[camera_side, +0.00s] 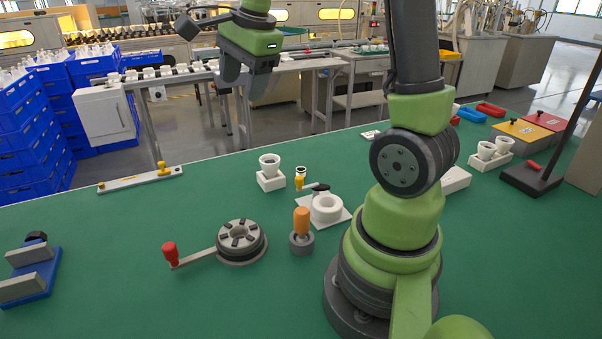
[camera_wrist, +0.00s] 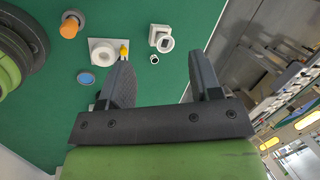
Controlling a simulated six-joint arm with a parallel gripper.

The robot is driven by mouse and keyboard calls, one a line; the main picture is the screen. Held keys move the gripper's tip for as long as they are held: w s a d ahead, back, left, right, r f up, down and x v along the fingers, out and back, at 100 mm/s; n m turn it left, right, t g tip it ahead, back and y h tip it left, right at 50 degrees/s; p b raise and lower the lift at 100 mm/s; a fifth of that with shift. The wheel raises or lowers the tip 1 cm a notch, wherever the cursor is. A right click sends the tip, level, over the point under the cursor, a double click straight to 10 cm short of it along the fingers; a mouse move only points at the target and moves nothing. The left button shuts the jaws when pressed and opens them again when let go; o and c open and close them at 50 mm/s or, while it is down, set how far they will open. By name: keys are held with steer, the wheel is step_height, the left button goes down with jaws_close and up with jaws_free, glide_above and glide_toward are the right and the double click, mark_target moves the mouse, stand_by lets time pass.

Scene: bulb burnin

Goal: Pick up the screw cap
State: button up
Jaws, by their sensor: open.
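A small white cylinder with a dark opening, likely the screw cap (camera_side: 300,170), stands on the green table; a yellow knob is just in front of it in the side view. In the wrist view the cap (camera_wrist: 155,60) shows between my fingers' lines, apart from the yellow knob (camera_wrist: 124,49) and the white cup holder (camera_wrist: 160,40). My gripper (camera_side: 244,80) is open and empty, high above the table toward its far edge. Its fingers also show in the wrist view (camera_wrist: 160,70). Nothing is between them at their own height.
A white plate with a ring (camera_side: 325,207) and an orange-handled peg (camera_side: 302,222) stand near the cap. A white cup holder (camera_side: 270,180) is just left of it. A red-handled crank (camera_side: 240,240) lies front left. A blue disc (camera_wrist: 86,79) lies beside the plate.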

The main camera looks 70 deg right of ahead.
steer(key=d+f+m+g, duration=0.2)
steer(key=d+f+m, duration=0.7)
steer(key=d, duration=0.3)
steer(key=m+g, duration=0.2)
steer(key=m, duration=0.5)
glide_above(301, 168)
steer(key=a, duration=0.1)
steer(key=shift+y, duration=0.3)
steer(key=f, duration=1.3)
steer(key=shift+w, duration=0.25)
steer(key=f, duration=0.4)
steer(key=s+f, duration=0.1)
steer(key=shift+f, duration=0.4)
steer(key=c, duration=1)
